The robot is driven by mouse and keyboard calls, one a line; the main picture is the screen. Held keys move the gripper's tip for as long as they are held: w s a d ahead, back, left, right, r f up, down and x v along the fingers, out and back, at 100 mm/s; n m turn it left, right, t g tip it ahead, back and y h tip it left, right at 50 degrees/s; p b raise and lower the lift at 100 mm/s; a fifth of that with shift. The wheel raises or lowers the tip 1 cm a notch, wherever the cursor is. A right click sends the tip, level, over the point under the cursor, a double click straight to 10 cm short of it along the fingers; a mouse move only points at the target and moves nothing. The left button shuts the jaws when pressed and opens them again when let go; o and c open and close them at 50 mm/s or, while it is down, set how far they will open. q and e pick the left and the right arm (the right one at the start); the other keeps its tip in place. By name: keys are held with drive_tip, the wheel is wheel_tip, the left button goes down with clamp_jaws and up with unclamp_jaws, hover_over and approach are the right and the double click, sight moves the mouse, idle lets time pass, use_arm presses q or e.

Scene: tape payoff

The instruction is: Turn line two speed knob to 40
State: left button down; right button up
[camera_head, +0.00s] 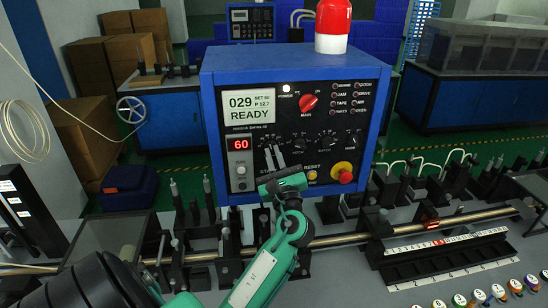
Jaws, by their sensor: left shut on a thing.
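The blue control box (208,130) stands in the middle with a black front panel. A pale display (250,105) reads "029 READY", and a red digit display (240,143) reads "60". A row of dark knobs with dial marks runs across the panel, with one knob (297,144) and another knob (328,141) uncovered. My left gripper (273,157) is at the panel, left of these, its pale fingers shut on a knob that they mostly hide. The knob labels are too small to read. My right gripper is not in view.
A red switch (308,103) sits above the knobs. A red stop button (345,176) on yellow is at the panel's lower right. A red beacon (333,25) tops the box. A metal rail (350,238) and a scale strip (445,242) lie in front.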

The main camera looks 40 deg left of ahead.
use_arm(q)
drive_tip(key=shift+w+f+n+g+b, duration=0.1)
drive_tip(key=shift+n+g+b, duration=0.4)
drive_tip(key=shift+n+b, duration=0.45)
drive_tip(key=n+g+b, duration=0.1)
drive_tip(key=n, duration=0.2)
drive_tip(key=shift+d+y, duration=0.1)
drive_tip(key=shift+y, duration=0.2)
drive_tip(key=shift+w+r+n+g+b, duration=0.1)
drive_tip(key=shift+r+n+g+b, duration=0.15)
drive_tip(key=shift+n+g+b, duration=0.9)
drive_tip(key=shift+n+t+p, duration=0.25)
drive_tip(key=shift+n+p, duration=0.1)
drive_tip(key=shift+n, duration=0.05)
drive_tip(key=c, duration=1.5)
unclamp_jaws()
drive_tip(key=shift+f, duration=0.1)
